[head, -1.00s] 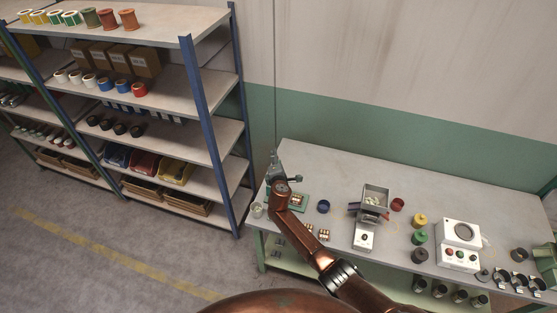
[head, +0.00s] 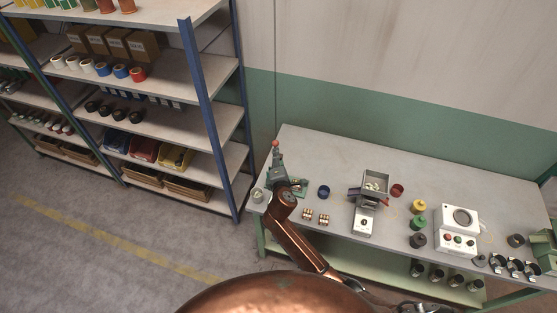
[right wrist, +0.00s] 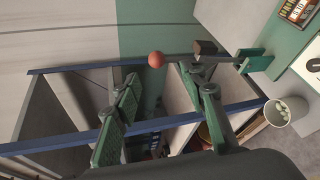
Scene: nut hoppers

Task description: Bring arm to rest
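My right arm reaches up from the lower edge in the head view, over the left end of the workbench (head: 335,160). Its gripper (head: 278,163) is small there and overlaps the device behind it. In the right wrist view my right gripper (right wrist: 160,100) has its two green fingers spread with nothing between them. A red ball knob (right wrist: 156,59) shows just beyond the fingers, apart from them as far as I can tell; it also shows in the head view (head: 276,143). My left gripper is not in view.
A cup of pale pieces (right wrist: 285,109) stands close to the right gripper. The bench also holds a blue bowl (head: 323,191), a hopper on a scale (head: 363,225) and a white panel device (head: 459,230). Shelves (head: 160,150) stand left, with clear floor in front.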

